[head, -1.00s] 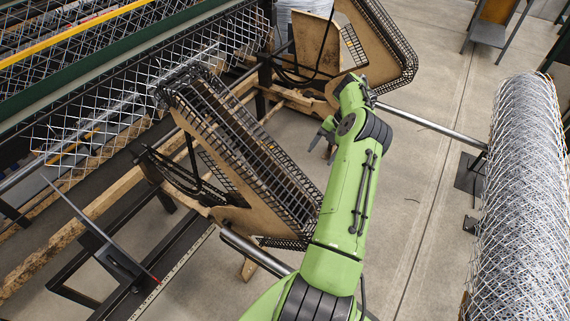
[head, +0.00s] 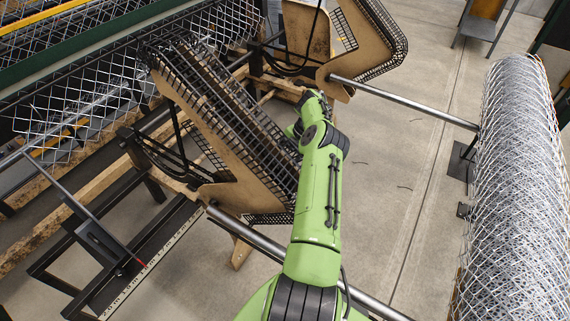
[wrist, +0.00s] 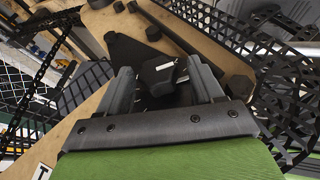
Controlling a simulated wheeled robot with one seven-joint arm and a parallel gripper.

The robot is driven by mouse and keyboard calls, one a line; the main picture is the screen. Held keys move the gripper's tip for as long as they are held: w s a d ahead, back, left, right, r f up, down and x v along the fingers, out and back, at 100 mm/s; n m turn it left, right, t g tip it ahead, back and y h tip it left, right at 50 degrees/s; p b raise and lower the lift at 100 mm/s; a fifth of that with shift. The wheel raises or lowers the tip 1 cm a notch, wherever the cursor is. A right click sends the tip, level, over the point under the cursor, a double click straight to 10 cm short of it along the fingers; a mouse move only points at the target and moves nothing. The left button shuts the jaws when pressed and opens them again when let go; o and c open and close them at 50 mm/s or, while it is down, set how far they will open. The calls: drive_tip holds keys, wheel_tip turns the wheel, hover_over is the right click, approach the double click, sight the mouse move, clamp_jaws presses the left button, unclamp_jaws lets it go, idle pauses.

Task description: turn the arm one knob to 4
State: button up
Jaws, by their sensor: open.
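A black knob (wrist: 163,74) with a small white mark shows in the wrist view, mounted at a dark plate on a wooden panel. My gripper (wrist: 161,65) is open, with one finger on each side of the knob in the picture. I cannot tell whether the fingers touch it. No number is readable around the knob, and the fingers hide part of its surroundings. My own arm hides the knob and most of the gripper there.
A second wooden arm (head: 305,35) with a mesh guard stands farther back. A metal bar (head: 405,102) runs from it toward a large roll of chainlink (head: 520,190) at the right. Woven mesh (head: 75,115) hangs at the left. Floor between arm and roll is clear.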

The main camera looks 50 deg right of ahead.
drive_tip(key=shift+w, duration=0.1)
drive_tip(key=shift+r, duration=0.1)
drive_tip(key=c, duration=1)
drive_tip(key=shift+c, duration=0.2)
